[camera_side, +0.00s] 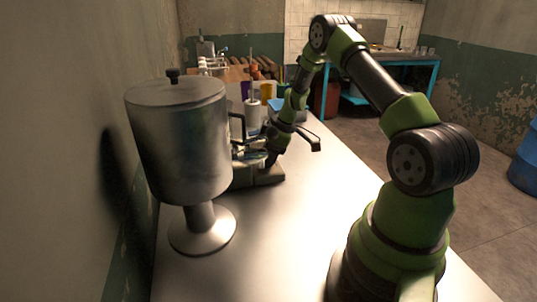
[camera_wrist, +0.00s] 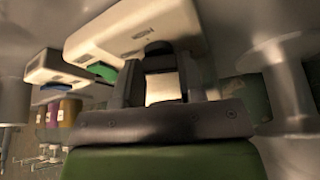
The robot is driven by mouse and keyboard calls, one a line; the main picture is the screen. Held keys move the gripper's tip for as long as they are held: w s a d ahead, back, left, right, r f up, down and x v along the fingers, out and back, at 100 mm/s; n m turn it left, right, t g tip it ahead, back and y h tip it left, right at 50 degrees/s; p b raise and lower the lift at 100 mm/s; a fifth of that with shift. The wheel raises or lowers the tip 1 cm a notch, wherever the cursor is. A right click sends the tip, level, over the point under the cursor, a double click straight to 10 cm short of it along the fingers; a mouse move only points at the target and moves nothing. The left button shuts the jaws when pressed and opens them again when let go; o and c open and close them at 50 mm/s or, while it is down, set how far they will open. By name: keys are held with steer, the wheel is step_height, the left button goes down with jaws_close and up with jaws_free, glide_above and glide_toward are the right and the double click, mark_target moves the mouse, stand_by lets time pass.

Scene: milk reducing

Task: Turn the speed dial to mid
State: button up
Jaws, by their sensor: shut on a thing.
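A low stirrer-like unit with a flat dark base (camera_side: 262,177) stands on the bench in the side view, just behind the metal vessel. My gripper (camera_side: 271,156) is down at this unit, pointing at its near right part. In the wrist view my gripper (camera_wrist: 160,62) has its two dark fingers around a small part at the edge of a pale housing (camera_wrist: 125,35). The gripper is shut on this part, which I take to be the speed dial. The fingers hide most of it, and its markings and setting cannot be read.
A large lidded metal vessel (camera_side: 180,140) on a round foot stands close at the left. Bottles and coloured containers (camera_side: 265,92) stand behind the unit near the wall. The bright bench top (camera_side: 275,240) is clear in front and to the right.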

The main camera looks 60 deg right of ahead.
steer(key=shift+a+m+h, duration=0.1)
steer(key=shift+m+h, duration=0.3)
steer(key=shift+m, duration=0.8)
steer(key=o, duration=0.9)
steer(key=shift+o, duration=0.2)
steer(key=v, duration=1)
steer(key=shift+s, duration=0.15)
